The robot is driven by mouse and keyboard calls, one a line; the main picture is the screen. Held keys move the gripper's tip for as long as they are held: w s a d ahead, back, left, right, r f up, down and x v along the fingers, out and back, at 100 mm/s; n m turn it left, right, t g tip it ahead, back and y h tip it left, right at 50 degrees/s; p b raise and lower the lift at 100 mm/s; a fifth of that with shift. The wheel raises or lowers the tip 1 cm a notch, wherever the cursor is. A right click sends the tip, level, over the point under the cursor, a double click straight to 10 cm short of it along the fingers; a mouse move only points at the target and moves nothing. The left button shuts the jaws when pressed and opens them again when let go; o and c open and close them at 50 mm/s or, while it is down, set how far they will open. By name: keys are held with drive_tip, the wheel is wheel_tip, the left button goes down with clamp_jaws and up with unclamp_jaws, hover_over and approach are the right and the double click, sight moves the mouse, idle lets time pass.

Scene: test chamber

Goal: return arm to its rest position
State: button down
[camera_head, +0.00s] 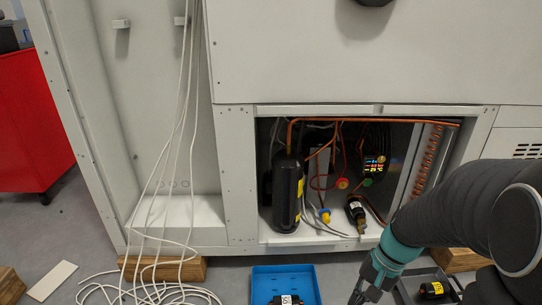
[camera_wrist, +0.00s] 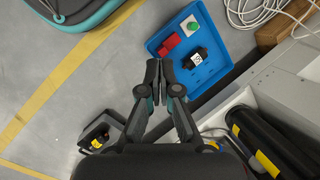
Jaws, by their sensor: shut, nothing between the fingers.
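My gripper (camera_head: 366,293) hangs at the lower right of the head view, at the end of my dark arm, which reaches in from the right edge. In the wrist view my gripper (camera_wrist: 159,66) has its two fingers together with nothing between them. The fingertips are partly cut off by the frame's bottom in the head view. The gripper appears over the floor between a blue tray (camera_head: 285,269) and a dark grey tray (camera_head: 413,274), in front of the cabinet opening. It holds nothing.
The open cabinet bay holds a black cylinder (camera_head: 287,188), copper pipes and a small black canister (camera_head: 356,212). The blue tray holds a red block (camera_wrist: 169,44), a green-topped button (camera_wrist: 193,27) and a black part (camera_wrist: 194,59). White cables (camera_head: 152,262) lie on the floor at left.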

drive_tip(key=s+a+r+n+t+h+p, duration=0.1)
drive_tip(key=s+r+n+t+h+p, duration=0.1)
drive_tip(key=r, duration=0.8)
drive_tip(key=s+a+r+n+t+h+p, duration=0.1)
drive_tip(key=s+r+n+t, duration=0.3)
drive_tip(key=r, duration=0.6)
drive_tip(key=shift+s+a+r+n+h+p, duration=0.2)
drive_tip(key=shift+s+a+n+h+p, duration=0.15)
drive_tip(key=shift+a+p, duration=0.35)
